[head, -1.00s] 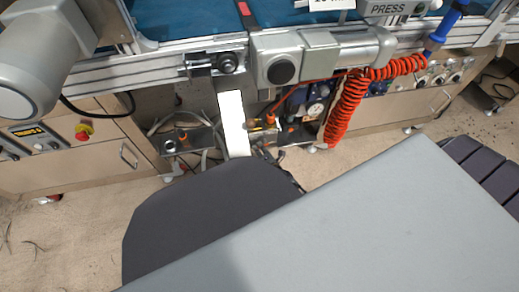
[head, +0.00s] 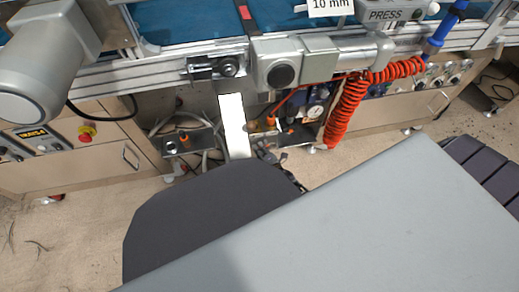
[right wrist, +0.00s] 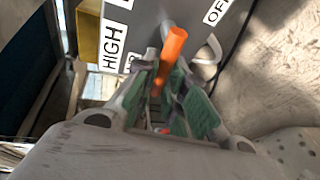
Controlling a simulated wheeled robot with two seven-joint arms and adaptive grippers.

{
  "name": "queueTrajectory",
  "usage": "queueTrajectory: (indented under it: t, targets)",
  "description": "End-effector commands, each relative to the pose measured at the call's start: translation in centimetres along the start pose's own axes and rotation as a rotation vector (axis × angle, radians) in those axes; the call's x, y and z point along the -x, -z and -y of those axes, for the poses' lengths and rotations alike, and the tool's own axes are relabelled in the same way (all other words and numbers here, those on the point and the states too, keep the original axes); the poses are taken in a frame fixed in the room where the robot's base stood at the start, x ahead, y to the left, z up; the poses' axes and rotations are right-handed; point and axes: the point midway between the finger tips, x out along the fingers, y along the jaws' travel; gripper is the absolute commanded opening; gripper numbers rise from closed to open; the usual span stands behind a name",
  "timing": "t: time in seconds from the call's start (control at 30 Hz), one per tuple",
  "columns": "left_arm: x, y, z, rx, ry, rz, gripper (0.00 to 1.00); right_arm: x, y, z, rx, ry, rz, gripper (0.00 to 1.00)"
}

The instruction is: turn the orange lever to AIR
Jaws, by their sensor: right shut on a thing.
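In the right wrist view the orange lever (right wrist: 173,44) sticks up from a grey panel (right wrist: 190,15), between labels reading HIGH and OFF. My right gripper (right wrist: 166,82) has green-padded fingers closed on the lever's lower part, with its rounded top free above them. A label beside the lever is partly covered, and I cannot read AIR. In the head view a small orange part (head: 270,121), probably the lever, shows under the machine. My right gripper (head: 270,156) is just below it, mostly hidden behind my dark arm. My left gripper is not in view.
A brass-coloured block (right wrist: 88,30) stands left of the lever. In the head view a red coiled hose (head: 346,112) hangs to the right and a white strip (head: 234,125) stands to the left. Cables lie behind.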

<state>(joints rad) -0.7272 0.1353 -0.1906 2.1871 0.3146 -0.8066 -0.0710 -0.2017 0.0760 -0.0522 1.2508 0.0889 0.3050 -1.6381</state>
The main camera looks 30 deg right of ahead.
Motion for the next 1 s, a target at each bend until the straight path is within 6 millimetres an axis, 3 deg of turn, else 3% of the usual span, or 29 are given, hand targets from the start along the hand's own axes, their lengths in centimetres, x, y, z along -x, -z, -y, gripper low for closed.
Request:
queueTrajectory:
  t: [0.33, 0.7, 0.73, 0.87, 1.0]
  targets:
    - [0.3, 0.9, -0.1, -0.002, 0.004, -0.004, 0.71, 0.1, -0.1, -0.5, -0.111, -0.034, -0.024, 0.00]
    - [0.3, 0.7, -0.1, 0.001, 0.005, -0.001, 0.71, 0.1, 0.0, -0.5, -0.125, -0.037, -0.026, 0.00]
    - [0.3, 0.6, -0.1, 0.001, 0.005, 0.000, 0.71, 0.1, 0.0, -0.5, -0.125, -0.037, -0.026, 0.17]
    - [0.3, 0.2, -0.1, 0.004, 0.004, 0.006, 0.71, 0.1, 0.0, -0.5, -0.124, -0.037, -0.026, 0.34]
    - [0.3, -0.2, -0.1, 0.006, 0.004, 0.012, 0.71, 0.1, 0.0, -0.5, -0.123, -0.036, -0.026, 0.35]
